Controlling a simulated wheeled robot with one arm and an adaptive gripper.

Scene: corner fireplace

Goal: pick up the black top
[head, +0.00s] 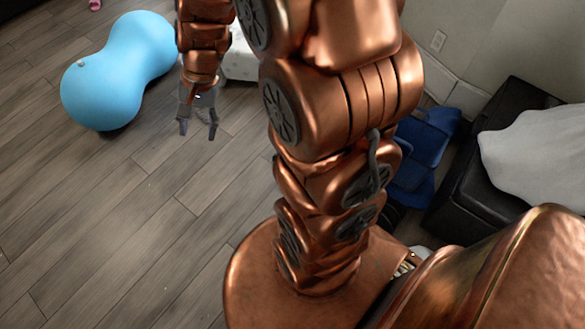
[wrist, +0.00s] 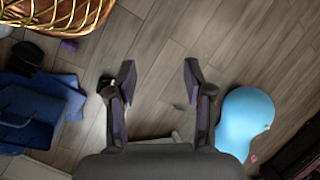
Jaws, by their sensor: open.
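My gripper (head: 198,128) is open and points down over the wood floor in the head view. Its two fingers stand wide apart in the wrist view (wrist: 159,72), with only bare floor between the tips. A dark, black item (wrist: 26,56) lies at the left of the wrist view, beside the blue items, well to the left of my fingers. It may be the black top, but its shape is too small and dark to be sure. In the head view my arm hides part of the floor near the blue items, and I cannot make out a black top there.
A blue peanut-shaped ball (head: 118,70) lies left of my gripper. Blue items (head: 422,150) lie right of my arm, beside a black ottoman (head: 478,180) with a white cloth (head: 535,155). A small purple thing (wrist: 69,45) lies on the floor.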

